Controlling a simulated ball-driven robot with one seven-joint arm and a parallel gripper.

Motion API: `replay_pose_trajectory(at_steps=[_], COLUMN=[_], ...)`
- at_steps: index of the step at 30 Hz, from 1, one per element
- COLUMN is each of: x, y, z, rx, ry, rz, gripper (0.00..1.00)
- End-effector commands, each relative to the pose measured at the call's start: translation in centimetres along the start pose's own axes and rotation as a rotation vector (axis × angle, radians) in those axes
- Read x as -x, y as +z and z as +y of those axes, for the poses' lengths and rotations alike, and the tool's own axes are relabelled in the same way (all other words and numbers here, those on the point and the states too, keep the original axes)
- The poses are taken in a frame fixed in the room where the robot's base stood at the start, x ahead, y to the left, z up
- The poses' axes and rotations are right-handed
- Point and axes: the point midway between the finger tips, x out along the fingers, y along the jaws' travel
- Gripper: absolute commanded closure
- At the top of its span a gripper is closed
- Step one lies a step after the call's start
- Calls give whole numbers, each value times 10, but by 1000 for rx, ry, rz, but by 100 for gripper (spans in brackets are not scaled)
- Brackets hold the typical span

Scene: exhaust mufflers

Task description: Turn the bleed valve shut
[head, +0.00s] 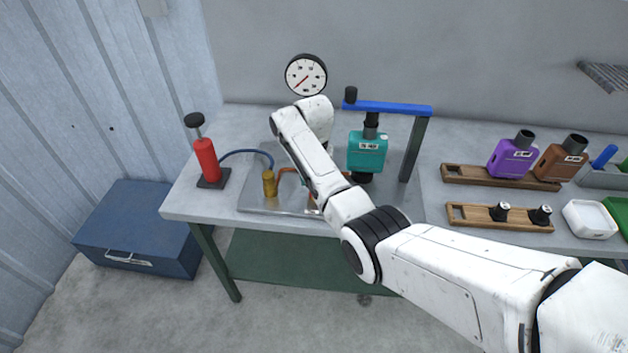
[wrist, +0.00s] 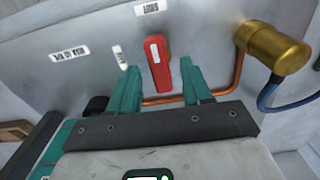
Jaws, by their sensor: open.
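The bleed valve's red lever (wrist: 156,62) shows in the wrist view on a grey metal plate, with copper pipe beside it. My gripper (wrist: 159,68) is open, its two teal fingers on either side of the lever's lower end, with gaps on both sides. I cannot tell how deep the lever sits between them. White labels lie on the plate above the lever (wrist: 146,8) and left of it (wrist: 119,57); their print is hard to read. In the head view my arm hides the lever and gripper. A dial gauge (head: 306,75) stands behind my arm.
A brass cylinder (wrist: 277,48) with a blue hose is right of the lever in the wrist view. In the head view, a red pump (head: 206,160) stands left. A teal muffler (head: 367,152) sits under a blue clamp bar (head: 392,107), close right of my arm.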

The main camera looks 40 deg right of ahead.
Motion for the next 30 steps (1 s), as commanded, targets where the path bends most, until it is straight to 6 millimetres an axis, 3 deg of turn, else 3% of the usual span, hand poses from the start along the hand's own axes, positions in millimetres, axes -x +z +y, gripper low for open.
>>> replay_pose_trajectory(at_steps=[9,15,30], x=[60,87,96], y=[-1,-1,0], z=[-1,-1,0], rx=[-1,0,0], ry=[-3,-2,-1], rz=[5,3,1], gripper=[51,51,51])
